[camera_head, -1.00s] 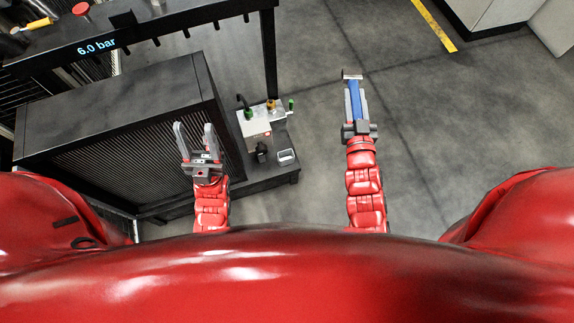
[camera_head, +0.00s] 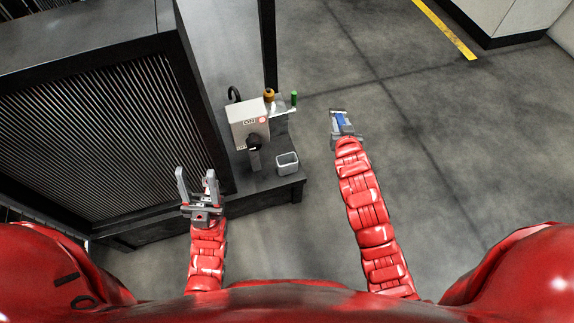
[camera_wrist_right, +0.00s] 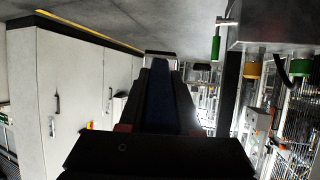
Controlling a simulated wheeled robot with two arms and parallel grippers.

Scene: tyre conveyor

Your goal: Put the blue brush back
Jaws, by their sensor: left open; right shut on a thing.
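The blue brush (camera_head: 342,119) is in my right gripper (camera_head: 343,127), in the upper middle of the head view, over open floor. Only a short piece of its blue handle shows there, with its grey head end beyond. In the right wrist view the brush (camera_wrist_right: 160,97) is a dark blue strip between the fingers, pointing away from the camera. My left gripper (camera_head: 196,180) is open and empty, in front of the dark slatted cabinet.
A ledge beside the slatted cabinet (camera_head: 110,130) carries a grey box (camera_head: 247,117), a small open grey cup (camera_head: 287,163), and green (camera_head: 294,98) and orange-brown (camera_head: 268,94) items. A dark post rises behind. Floor right of my right arm is clear.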

